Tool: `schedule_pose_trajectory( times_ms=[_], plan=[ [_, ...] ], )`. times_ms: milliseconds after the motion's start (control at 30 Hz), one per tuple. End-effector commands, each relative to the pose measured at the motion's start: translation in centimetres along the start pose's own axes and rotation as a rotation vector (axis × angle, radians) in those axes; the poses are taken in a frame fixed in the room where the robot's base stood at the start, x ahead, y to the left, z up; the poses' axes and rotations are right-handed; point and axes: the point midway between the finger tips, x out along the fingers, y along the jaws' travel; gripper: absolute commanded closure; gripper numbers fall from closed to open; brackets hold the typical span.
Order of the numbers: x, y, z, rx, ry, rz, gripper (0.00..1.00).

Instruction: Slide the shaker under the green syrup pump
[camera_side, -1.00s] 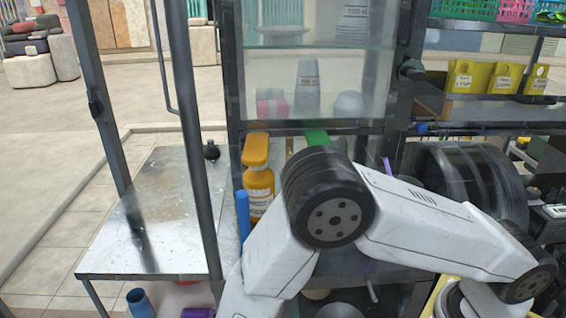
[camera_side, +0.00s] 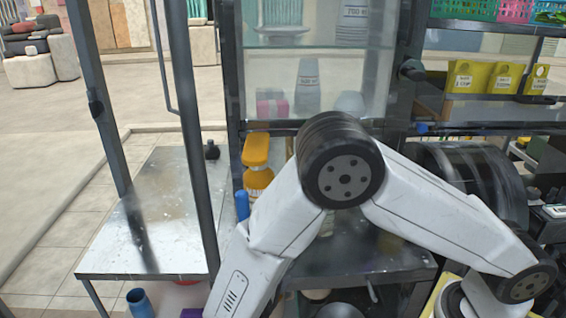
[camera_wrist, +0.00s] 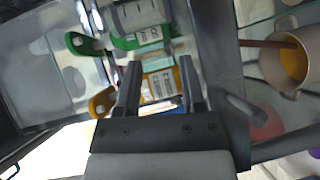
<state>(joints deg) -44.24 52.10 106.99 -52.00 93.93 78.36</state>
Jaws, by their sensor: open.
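The green syrup pump (camera_wrist: 85,43) shows in the wrist view at upper left, on a clear bottle with a green-banded label (camera_wrist: 138,40). In the side view my arm hides it. My gripper (camera_wrist: 160,65) is open, its two fingers apart over the bottles, with the orange syrup bottle (camera_wrist: 160,84) seen between them. I cannot tell whether the fingers touch it. No shaker is clearly identifiable. A grey tapered container (camera_side: 307,86) stands behind the glass in the side view and may be it, but I cannot tell.
An orange pump bottle (camera_side: 257,160) stands left of my arm. A metal side table (camera_side: 165,220) is mostly clear. Dark frame posts (camera_side: 190,120) stand near it.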

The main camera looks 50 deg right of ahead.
Motion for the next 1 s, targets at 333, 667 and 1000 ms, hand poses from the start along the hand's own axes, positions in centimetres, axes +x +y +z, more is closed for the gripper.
schedule_pose_trajectory(
  times_ms=[333, 667, 1000],
  plan=[
    [4.8, 2.3, 1.8, 0.268, -0.413, -0.254, 0.49],
    [7.3, 4.2, 3.3, 0.625, -0.833, -0.462, 0.49],
    [8.9, 6.7, 3.2, 1.069, -1.254, -0.612, 0.49]
  ],
)
